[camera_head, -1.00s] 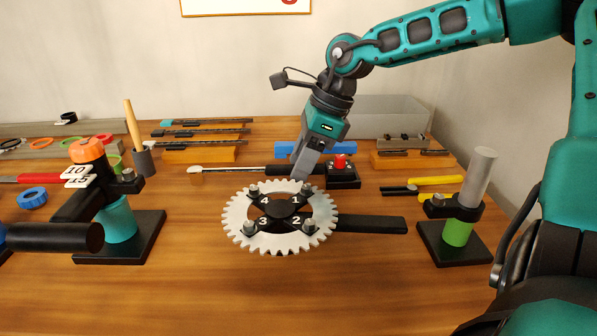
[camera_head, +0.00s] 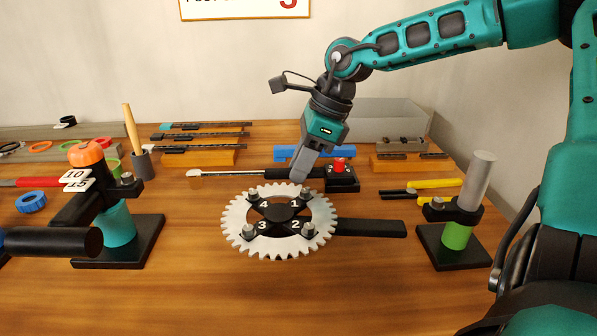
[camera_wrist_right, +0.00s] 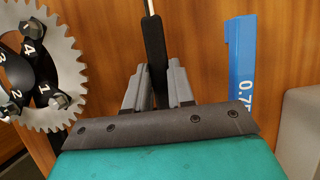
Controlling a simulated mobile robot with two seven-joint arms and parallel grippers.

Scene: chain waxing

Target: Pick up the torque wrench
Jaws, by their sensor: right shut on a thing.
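The torque wrench (camera_head: 236,173) is a long thin tool with a silver shaft and a black handle. It lies level behind the toothed chainring (camera_head: 236,237) in the head view. My right gripper (camera_head: 299,177) points down and is shut on the black handle. In the right wrist view the black handle (camera_wrist_right: 154,50) stands between the two grey fingers of the gripper (camera_wrist_right: 158,92), with the metal shaft beyond it. I cannot tell whether the wrench is clear of the table. My left gripper is not in view.
A black block with a red knob (camera_head: 340,165) stands close right of my gripper. A blue piece (camera_wrist_right: 241,60) lies beside it. Stands with a green collar (camera_head: 457,236) and a teal collar (camera_head: 117,224) flank the chainring. The front table is clear.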

